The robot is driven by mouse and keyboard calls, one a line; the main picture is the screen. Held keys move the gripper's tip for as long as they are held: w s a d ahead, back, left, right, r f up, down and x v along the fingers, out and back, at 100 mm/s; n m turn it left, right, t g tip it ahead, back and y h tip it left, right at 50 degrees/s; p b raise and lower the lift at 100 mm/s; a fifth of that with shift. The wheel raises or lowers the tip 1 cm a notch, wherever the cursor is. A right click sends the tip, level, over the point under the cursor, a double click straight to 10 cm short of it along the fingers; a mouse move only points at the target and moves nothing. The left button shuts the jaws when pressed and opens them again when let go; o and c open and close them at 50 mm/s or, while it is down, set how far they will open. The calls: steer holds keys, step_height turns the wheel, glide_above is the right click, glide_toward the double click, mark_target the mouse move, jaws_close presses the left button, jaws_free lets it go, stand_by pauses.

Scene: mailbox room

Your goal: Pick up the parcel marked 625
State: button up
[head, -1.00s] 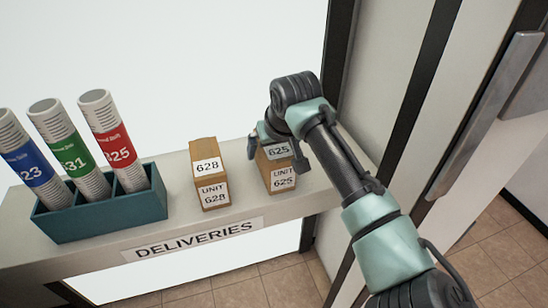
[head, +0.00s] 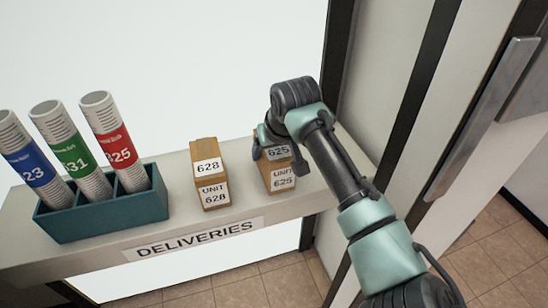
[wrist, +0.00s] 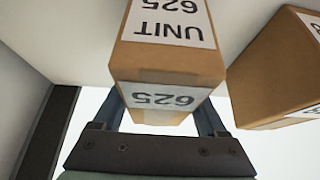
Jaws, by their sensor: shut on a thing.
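The parcel marked 625 (head: 281,181) is a small brown box with white labels, standing upright on the right part of the deliveries shelf. My gripper (head: 277,153) comes down on it from above, with its fingers at the sides of the box's upper part. In the wrist view the parcel (wrist: 168,60) sits between the two fingers of my gripper (wrist: 165,118), its labels upside down there. The fingers are shut on it. The parcel's top is partly hidden by my gripper in the head view.
A similar parcel marked 628 (head: 210,174) stands close to the left; its side also shows in the wrist view (wrist: 272,70). A teal holder (head: 105,215) with several tubes stands farther left on the shelf (head: 325,190). A door frame rises at right.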

jaws_close()
steer(key=shift+r, duration=0.15)
steer(key=shift+w+r+b, duration=0.1)
steer(key=shift+b, duration=0.4)
